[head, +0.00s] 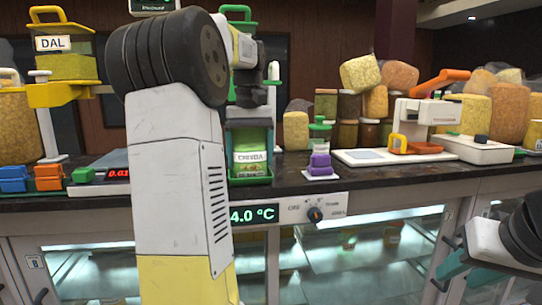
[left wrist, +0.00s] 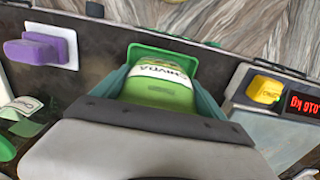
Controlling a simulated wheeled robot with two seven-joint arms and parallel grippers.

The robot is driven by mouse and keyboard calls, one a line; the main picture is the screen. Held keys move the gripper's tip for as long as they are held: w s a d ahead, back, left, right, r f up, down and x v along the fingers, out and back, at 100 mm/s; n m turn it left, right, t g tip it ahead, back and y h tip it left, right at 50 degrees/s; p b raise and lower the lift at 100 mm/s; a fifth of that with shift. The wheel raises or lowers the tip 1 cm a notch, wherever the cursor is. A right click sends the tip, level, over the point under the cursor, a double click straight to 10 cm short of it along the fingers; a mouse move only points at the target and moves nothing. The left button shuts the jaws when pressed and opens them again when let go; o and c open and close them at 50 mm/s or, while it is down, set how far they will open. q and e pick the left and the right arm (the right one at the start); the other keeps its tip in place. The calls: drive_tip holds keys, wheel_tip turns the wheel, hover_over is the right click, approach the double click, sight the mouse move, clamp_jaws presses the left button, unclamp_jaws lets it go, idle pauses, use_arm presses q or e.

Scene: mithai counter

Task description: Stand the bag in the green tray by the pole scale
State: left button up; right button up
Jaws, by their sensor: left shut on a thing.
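A bag labelled CHIVDA (head: 249,157) with a green upper part hangs upright between the teal fingers of my left gripper (head: 250,140). In the left wrist view the bag (left wrist: 160,82) sits between both fingers of the shut gripper (left wrist: 165,90). The bag's bottom is at a green tray (head: 251,181) on the counter; I cannot tell whether it rests on it. A dark display (head: 155,5) shows at the top; any pole beneath it is hidden behind my left arm. My right gripper (head: 455,262) is low at the right, empty, its opening unclear.
A purple block (head: 320,163) on a white plate stands right of the bag. A red-digit scale (head: 118,172) lies to the left. The counter's front edge is close.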

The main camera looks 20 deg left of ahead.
sight(250, 142)
use_arm(q)
drive_tip(key=o, duration=1.5)
drive_tip(key=shift+f, duration=0.1)
wheel_tip(250, 142, up, 12)
drive_tip(key=shift+r, duration=0.15)
drive_tip(key=s+d+f+m+t+h, duration=0.1)
drive_tip(key=s+d+f+m+t, duration=0.2)
drive_tip(key=s+d+f, duration=0.5)
drive_tip(key=s+d+f+m+t+h, duration=0.1)
drive_tip(key=s+d+f+m+t, duration=0.2)
drive_tip(key=s+d+f, duration=0.6)
wheel_tip(250, 142, down, 5)
drive_tip(key=shift+s+r+m, duration=0.1)
drive_tip(key=shift+s+m, duration=0.3)
